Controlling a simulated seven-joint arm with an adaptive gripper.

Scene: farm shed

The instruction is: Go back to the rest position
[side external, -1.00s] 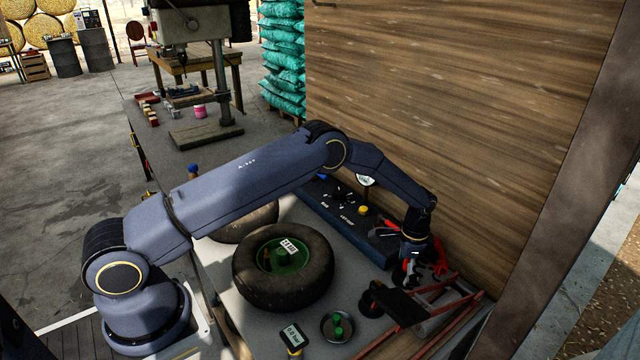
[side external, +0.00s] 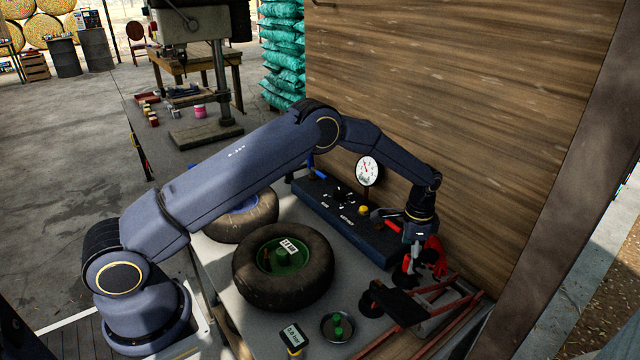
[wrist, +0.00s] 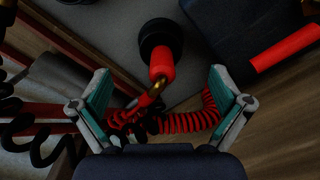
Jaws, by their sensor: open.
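My gripper (wrist: 162,110) is open in the wrist view, with its two teal-padded fingers spread wide apart. A red-handled tool with a black round end (wrist: 162,62) and a brass-coloured fitting shows between and beyond the fingers; I cannot tell how far below them it is. A red coiled hose (wrist: 190,122) runs behind the fingers. In the side view my gripper (side external: 412,255) hangs pointing down over the right end of the bench, near the red coil (side external: 436,258). Its fingertips are hard to make out there.
A tyre with a green hub (side external: 283,267) lies on the bench, another tyre (side external: 240,220) behind it. A red frame (side external: 440,300), a small dish (side external: 338,327) and a digital meter (side external: 293,338) lie near the front.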

